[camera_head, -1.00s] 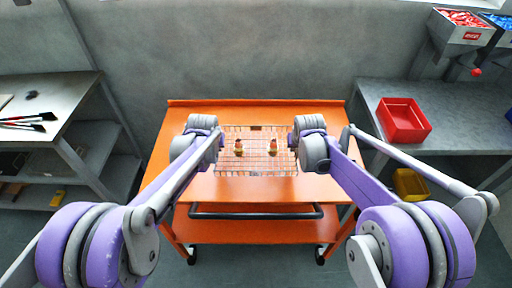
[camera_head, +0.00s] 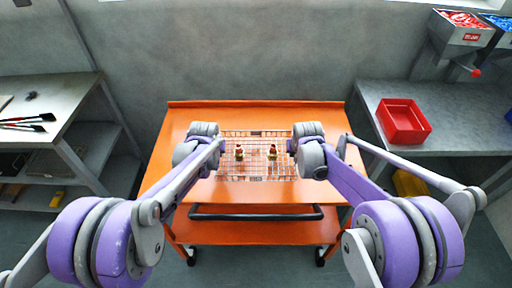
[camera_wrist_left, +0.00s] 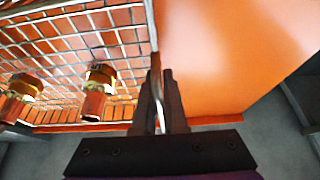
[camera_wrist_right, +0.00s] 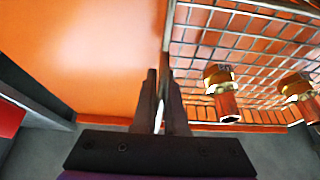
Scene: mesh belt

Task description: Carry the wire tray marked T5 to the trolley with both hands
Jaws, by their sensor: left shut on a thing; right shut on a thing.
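The wire tray (camera_head: 256,168) is over the top of the orange trolley (camera_head: 325,190), roughly level. I cannot tell whether it touches the top. Its far-side tag is too small to read. Two brass-and-red fittings stand in it, one left (camera_head: 239,153) and one right (camera_head: 272,153). My left gripper (camera_wrist_left: 160,88) is shut on the tray's left rim, and my right gripper (camera_wrist_right: 162,88) is shut on its right rim. In the head view my wrists hide both sets of fingertips.
A grey bench (camera_head: 60,90) with brushes stands left of the trolley. A grey table (camera_head: 455,120) with a red bin (camera_head: 403,121) stands at the right. A yellow bin (camera_head: 408,184) is below it. The trolley top is bare around the tray. A wall is behind.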

